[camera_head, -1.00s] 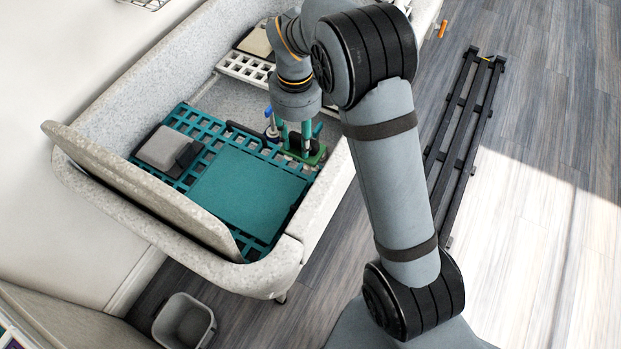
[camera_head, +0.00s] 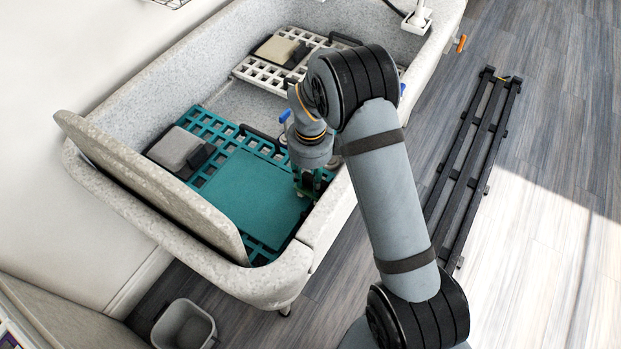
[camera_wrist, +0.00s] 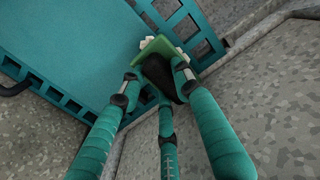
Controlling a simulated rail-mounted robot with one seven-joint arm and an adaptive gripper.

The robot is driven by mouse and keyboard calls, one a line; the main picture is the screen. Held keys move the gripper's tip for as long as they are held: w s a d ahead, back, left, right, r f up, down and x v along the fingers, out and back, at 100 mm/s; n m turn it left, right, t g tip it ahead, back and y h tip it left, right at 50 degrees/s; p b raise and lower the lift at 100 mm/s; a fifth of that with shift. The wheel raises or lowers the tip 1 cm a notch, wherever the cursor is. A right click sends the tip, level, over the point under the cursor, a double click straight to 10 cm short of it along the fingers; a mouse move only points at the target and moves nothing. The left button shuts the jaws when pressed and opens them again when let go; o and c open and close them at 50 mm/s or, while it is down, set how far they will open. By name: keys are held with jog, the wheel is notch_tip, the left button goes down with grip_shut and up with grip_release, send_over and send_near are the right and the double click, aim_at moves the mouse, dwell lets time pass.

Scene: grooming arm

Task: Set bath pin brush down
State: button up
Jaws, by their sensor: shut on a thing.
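The bath pin brush, a green block with pale edges and a dark part, shows in the wrist view (camera_wrist: 165,47). My gripper (camera_wrist: 156,84) is shut on it, with teal fingers on both sides of the dark part. In the wrist view the brush overlaps the edge of the teal tray (camera_wrist: 80,45); I cannot tell whether it touches the tray. In the head view my gripper (camera_head: 308,188) is low at the right side of the teal tray (camera_head: 250,195), close to the tub's right wall, and mostly hides the brush.
The speckled tub (camera_head: 300,262) has raised walls close to my gripper. A grey block (camera_head: 180,148) sits on the tray's left part. A white grid rack (camera_head: 262,76) with a beige pad (camera_head: 278,50) lies further back. The teal tray's flat middle is clear.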

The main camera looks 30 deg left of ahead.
aim_at(310, 180)
jog(key=shift+f, duration=0.15)
jog(key=shift+f+b, duration=0.2)
jog(key=shift+b, duration=0.1)
jog(key=o, duration=1)
jog(key=shift+r, duration=0.15)
jog(key=shift+r+p, duration=0.25)
jog(key=shift+p, duration=0.15)
notch_tip(310, 180, up, 12)
jog(key=shift+f+b, duration=0.2)
jog(key=shift+b, duration=0.25)
